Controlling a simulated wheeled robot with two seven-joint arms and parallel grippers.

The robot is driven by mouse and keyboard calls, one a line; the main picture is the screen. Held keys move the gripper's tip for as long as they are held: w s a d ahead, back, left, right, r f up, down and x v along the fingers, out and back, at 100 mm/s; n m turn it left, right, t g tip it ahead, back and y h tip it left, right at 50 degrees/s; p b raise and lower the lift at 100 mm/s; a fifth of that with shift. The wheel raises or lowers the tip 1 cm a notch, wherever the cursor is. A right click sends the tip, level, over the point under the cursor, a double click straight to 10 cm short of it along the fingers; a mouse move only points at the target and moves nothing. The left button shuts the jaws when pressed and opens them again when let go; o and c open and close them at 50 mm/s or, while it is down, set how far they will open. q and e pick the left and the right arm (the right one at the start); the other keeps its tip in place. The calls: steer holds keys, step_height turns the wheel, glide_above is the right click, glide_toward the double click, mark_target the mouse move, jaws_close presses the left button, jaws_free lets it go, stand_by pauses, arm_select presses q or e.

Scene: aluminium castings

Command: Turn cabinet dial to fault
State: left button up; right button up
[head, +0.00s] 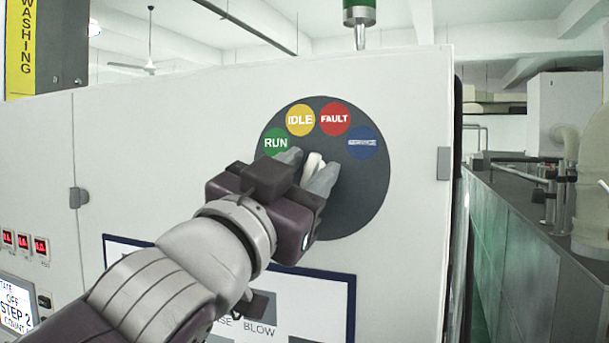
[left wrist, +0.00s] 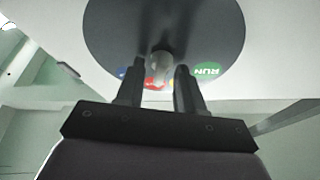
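The dark grey round dial plate (head: 355,205) is on the white cabinet front. It carries a green RUN label (head: 276,142), a yellow IDLE label (head: 300,120), a red FAULT label (head: 335,119) and a blue label (head: 362,142) too small to read. The pale knob (head: 314,163) is at the plate's middle, its visible end towards the upper labels; its exact pointing is partly hidden. My left gripper (head: 306,170) has its fingers on either side of the knob. The left wrist view shows the knob (left wrist: 161,66) between the fingers with small gaps. My right gripper is out of view.
A screen (head: 15,305) reading OFF and STEP 2 and red displays (head: 24,243) are at the lower left. A blue-framed panel (head: 350,300) is below the dial. A green-topped lamp post (head: 359,25) stands above the cabinet. An aisle opens at the right.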

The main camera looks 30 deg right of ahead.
arm_select(q)
steer(key=v, duration=0.1)
steer(key=b+v, duration=0.1)
steer(key=v, duration=0.1)
steer(key=b+v, duration=0.1)
steer(key=v, duration=0.1)
steer(key=shift+f, duration=0.3)
steer(key=b, duration=0.2)
glide_toward(308, 175)
steer(key=v, duration=0.3)
steer(key=shift+s+a+r, duration=0.1)
steer(key=shift+r, duration=0.05)
steer(key=shift+a, duration=0.1)
